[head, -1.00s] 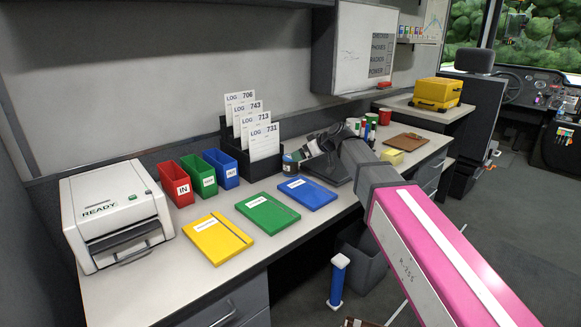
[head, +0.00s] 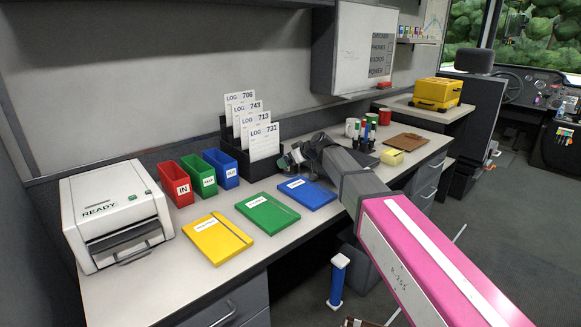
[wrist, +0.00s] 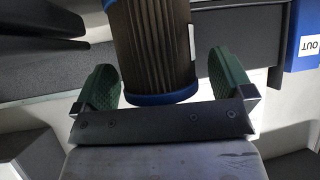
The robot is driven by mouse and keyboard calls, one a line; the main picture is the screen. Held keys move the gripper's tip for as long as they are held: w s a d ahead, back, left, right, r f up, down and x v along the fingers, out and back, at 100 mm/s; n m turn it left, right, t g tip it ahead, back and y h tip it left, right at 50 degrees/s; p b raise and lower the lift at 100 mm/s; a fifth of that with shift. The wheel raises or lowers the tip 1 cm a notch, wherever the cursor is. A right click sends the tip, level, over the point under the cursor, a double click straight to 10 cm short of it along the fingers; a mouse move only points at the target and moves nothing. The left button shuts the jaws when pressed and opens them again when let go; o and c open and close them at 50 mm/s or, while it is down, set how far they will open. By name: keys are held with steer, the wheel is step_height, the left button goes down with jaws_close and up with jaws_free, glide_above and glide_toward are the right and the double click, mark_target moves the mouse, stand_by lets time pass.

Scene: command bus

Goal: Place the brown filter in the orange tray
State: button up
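The brown filter (wrist: 155,45) shows in the wrist view as a pleated cylinder with a blue end rim and a white label on its right side. My gripper (wrist: 168,82) has its green fingers on either side of the filter's near end. A narrow gap shows at the right finger; the left finger is very close to the filter. In the head view my gripper (head: 293,158) is low over the desk, beside the log holder and behind the blue folder. The filter is not clearly told from the gripper there. No orange tray is in view.
Blue (head: 304,192), green (head: 266,213) and yellow (head: 217,238) folders lie on the desk. Red, green and blue bins (head: 220,168) and the log holder (head: 240,160) stand behind. A white printer (head: 115,214) is at left. Cups, markers and a clipboard (head: 407,142) are at right.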

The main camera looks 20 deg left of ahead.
steer(key=c, duration=1)
steer(key=shift+r, duration=0.1)
